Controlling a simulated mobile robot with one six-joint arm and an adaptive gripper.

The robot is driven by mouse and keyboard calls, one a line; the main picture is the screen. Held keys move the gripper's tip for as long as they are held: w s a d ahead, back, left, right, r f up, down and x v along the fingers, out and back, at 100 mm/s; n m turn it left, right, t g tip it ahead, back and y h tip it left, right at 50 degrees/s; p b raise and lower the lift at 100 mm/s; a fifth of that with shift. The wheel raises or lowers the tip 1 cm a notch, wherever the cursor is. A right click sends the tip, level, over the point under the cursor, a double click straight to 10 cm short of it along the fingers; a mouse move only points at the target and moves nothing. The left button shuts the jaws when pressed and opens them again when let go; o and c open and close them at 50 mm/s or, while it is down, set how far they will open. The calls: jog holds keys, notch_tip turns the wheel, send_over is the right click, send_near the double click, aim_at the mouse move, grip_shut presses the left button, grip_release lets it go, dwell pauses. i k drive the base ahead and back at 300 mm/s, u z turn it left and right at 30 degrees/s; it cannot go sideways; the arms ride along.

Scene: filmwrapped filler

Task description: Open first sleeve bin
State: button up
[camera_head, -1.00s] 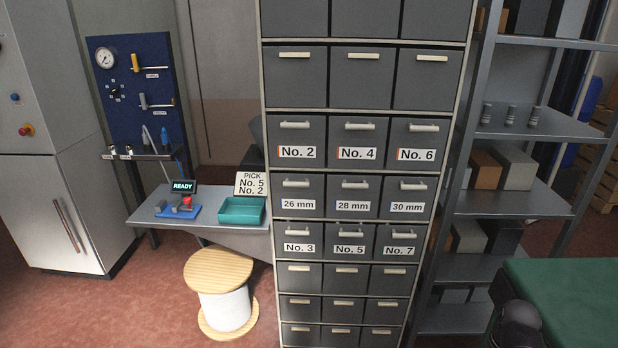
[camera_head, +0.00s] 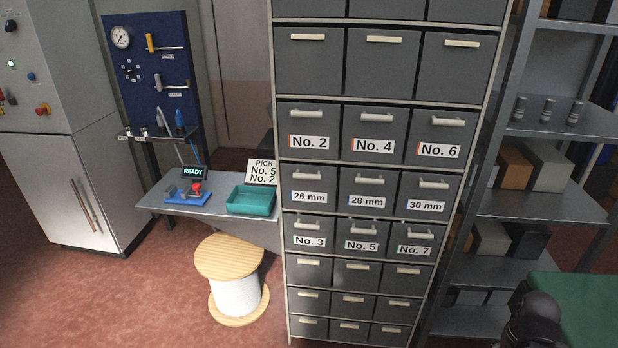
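A tall grey bin cabinet (camera_head: 279,150) stands in the middle of the head view, with its drawers closed. The pick card (camera_head: 263,172) reads "PICK No. 5 No. 2". The bin labelled No. 5 (camera_head: 361,236) is in the middle column of the lower labelled row, between No. 3 (camera_head: 309,232) and No. 7 (camera_head: 413,240). The No. 2 bin (camera_head: 309,131) is at the left of the upper labelled row. Each has a pale bar handle. A dark rounded part of my arm shows at the lower right, away from the bins; my gripper does not show.
Left of the cabinet is a small bench (camera_head: 230,220) with a green tray (camera_head: 250,200) and a READY display (camera_head: 194,172). A wooden spool (camera_head: 229,258) stands on the floor below it. A metal shelf rack (camera_head: 545,205) and a green-topped table (camera_head: 585,305) are at right.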

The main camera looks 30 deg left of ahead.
aim_at(317, 191)
jog(key=u, duration=4.5)
jog(key=i, duration=0.1)
jog(key=z, duration=2.7)
jog(key=i, duration=0.6)
jog(key=u, duration=0.1)
jog(key=k, duration=0.55)
jog(key=u, duration=0.05)
